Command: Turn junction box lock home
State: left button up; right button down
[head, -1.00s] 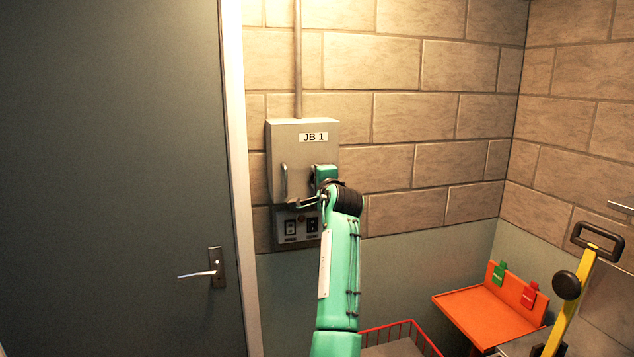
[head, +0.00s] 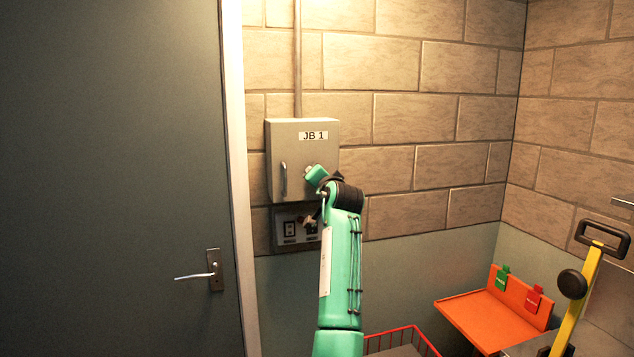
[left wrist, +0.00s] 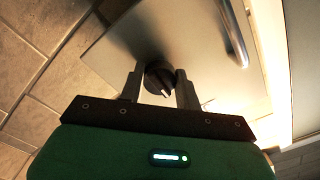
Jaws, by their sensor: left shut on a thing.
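The grey junction box (head: 300,150), labelled JB 1, hangs on the brick wall with its door shut and a vertical bar handle (head: 284,179) on its left side. My left gripper (head: 309,173) is at the right part of the door, tilted in the head view, and hides most of the lock there. In the left wrist view the lock is a round dark knob (left wrist: 158,76) with a pale mark on it. The fingers of my left gripper (left wrist: 159,86) are shut on the knob, one on each side. The right gripper is not in view.
A switch panel (head: 289,230) sits below the box. A grey door (head: 110,150) with a lever handle (head: 215,270) is at left. A red wire basket (head: 400,333), an orange shelf (head: 485,312) with green and red tags, and a yellow post (head: 583,290) stand lower right.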

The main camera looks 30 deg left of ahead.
pick_arm(q)
jog(key=shift+f, duration=0.2)
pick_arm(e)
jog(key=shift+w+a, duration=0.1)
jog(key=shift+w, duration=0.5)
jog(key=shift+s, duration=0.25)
pick_arm(q)
jog(key=o, duration=0.7)
jog(key=shift+o, duration=1.3)
jog(key=shift+r, duration=0.1)
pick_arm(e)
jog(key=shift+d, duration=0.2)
pick_arm(q)
jog(key=b+v, duration=0.3)
jog(key=v, duration=1.1)
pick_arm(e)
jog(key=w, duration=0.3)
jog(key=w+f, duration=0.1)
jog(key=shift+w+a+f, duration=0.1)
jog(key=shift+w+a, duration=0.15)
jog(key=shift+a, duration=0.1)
